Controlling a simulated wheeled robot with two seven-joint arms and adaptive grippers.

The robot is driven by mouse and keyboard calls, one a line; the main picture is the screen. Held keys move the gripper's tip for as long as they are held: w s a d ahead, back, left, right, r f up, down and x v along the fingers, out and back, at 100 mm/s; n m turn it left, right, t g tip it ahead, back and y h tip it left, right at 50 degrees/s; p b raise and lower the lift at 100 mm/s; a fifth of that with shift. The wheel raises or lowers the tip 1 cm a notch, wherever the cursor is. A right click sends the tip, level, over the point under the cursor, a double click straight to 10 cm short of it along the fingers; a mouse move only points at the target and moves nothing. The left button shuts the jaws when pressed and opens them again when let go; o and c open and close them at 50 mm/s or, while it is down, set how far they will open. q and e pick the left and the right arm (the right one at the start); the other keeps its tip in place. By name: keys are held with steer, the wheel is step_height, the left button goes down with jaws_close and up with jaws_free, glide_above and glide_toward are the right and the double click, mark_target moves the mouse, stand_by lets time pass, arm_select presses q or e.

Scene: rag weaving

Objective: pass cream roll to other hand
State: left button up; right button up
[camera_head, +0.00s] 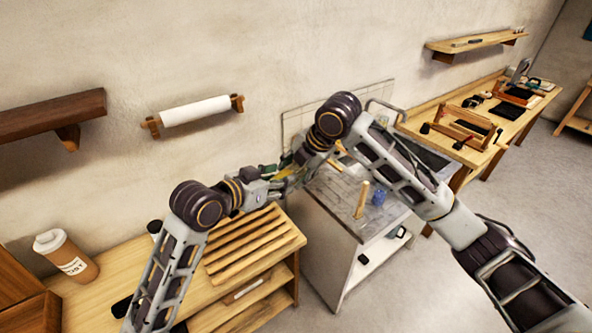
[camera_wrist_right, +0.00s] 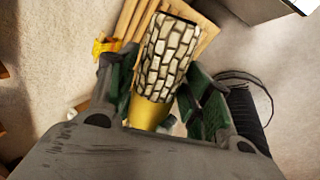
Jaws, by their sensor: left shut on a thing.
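The cream roll (camera_wrist_right: 168,55) shows in the right wrist view as a cylinder with a cream and dark brick-like pattern. A gold-yellow part (camera_wrist_right: 148,112) continues below it, between my right fingers. My right gripper (camera_wrist_right: 163,98) has its green fingers spread on either side, with a gap showing beside the right finger. In the head view my left gripper (camera_head: 278,183) is shut and meets my right gripper (camera_head: 302,163) above the gap between the bench and the cabinet. The roll is small and mostly hidden there. The left fingers' hold is not clearly visible in the right wrist view.
A slatted wooden rack (camera_head: 250,245) lies on the left bench, with a paper cup (camera_head: 66,256) at its left. A grey-topped white cabinet (camera_head: 335,235) stands below the grippers. A white roll (camera_head: 195,110) hangs on the wall. A long wooden table (camera_head: 445,130) runs along the right.

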steer(key=c, duration=0.5)
arm_select(q)
steer(key=o, duration=1.2)
arm_select(e)
steer(key=shift+c, duration=0.6)
arm_select(q)
steer(key=shift+v, duration=3.75)
steer(key=shift+w+a, duration=0.1)
